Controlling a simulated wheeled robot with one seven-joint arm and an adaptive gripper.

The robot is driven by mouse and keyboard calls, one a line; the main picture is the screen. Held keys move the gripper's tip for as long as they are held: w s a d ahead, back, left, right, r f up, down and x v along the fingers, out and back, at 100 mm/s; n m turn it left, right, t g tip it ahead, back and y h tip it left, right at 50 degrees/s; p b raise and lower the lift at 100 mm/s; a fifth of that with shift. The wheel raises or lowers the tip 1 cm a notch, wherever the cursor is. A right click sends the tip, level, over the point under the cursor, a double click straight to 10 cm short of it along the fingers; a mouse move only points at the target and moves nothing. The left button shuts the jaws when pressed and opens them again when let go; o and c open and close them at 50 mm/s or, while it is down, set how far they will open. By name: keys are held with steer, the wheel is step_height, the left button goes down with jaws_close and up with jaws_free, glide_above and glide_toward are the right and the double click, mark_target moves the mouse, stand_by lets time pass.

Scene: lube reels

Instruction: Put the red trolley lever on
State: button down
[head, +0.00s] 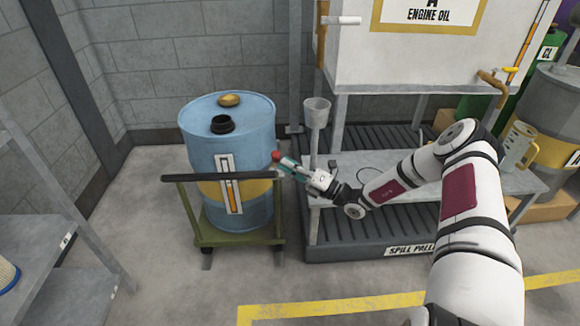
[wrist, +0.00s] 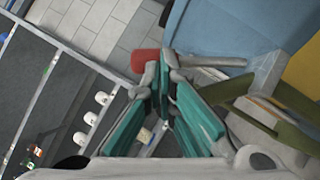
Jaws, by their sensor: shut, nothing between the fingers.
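The blue drum (head: 205,155) with a yellow band stands upright on the green trolley (head: 240,238). The red trolley lever (head: 275,156) shows as a small red end at the drum's right side, above the trolley's handle bar. In the wrist view the red end (wrist: 146,61) lies just past my fingertips, with a grey bar (wrist: 210,61) to its right along the blue drum. My gripper (head: 286,164), with teal fingers, is shut and empty at the lever. The fingertips (wrist: 158,78) overlap part of the red end. I cannot tell whether they touch it.
The spill pallet (head: 350,240) and a grey bench stand right of the trolley, under my arm. A white oil tank (head: 420,60) is behind. Grey shelving (head: 70,240) stands at the left. The floor before the trolley is clear.

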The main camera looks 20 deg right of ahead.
steer(key=shift+r, duration=0.15)
steer(key=shift+w+d+r+m+h+p, duration=0.1)
steer(key=shift+w+m+h+p, duration=0.1)
steer(key=shift+m+h+p, duration=0.25)
